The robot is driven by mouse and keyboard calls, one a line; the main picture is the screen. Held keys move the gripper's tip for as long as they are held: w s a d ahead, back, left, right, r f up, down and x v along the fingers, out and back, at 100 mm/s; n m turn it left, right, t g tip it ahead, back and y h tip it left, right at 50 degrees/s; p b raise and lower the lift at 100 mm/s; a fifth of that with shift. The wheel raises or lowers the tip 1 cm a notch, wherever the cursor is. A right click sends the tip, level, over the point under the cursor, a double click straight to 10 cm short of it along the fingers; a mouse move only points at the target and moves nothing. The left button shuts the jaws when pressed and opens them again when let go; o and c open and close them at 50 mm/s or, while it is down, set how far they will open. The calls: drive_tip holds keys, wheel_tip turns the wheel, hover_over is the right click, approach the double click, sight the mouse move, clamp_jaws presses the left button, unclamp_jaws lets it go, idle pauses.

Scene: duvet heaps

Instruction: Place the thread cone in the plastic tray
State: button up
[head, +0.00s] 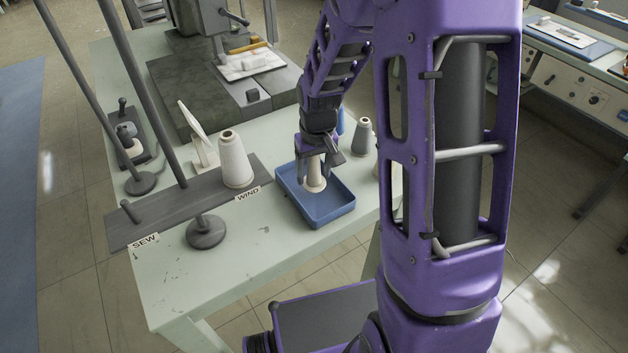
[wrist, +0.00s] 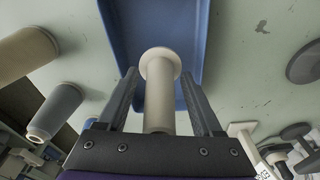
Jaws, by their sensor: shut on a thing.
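My gripper (head: 318,154) is shut on a cream thread cone (head: 315,178), with a finger on each side of it. The cone hangs upright inside the outline of the blue plastic tray (head: 330,216) on the pale green table. I cannot tell whether its base touches the tray floor. In the wrist view the cone (wrist: 160,96) sits between the two fingers of my gripper (wrist: 159,76), its round flared end over the blue tray (wrist: 126,30).
A large white cone (head: 234,160) stands on the dark board (head: 160,215) left of the tray. A machine (head: 220,95) fills the table's back.

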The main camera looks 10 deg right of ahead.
sight(314, 180)
drive_tip(key=shift+f, duration=1.3)
drive_tip(key=shift+f+b, duration=0.2)
drive_tip(key=shift+b, duration=0.1)
drive_tip(key=o, duration=1.5)
drive_tip(key=shift+r, duration=0.1)
drive_tip(key=r, duration=0.4)
drive_tip(key=s+r+p, duration=0.1)
drive_tip(key=r, duration=0.3)
drive_tip(key=r+p, duration=0.1)
drive_tip(key=r, duration=0.3)
drive_tip(key=shift+s+d, duration=0.1)
drive_tip(key=shift+s, duration=0.1)
drive_tip(key=shift+r, duration=0.1)
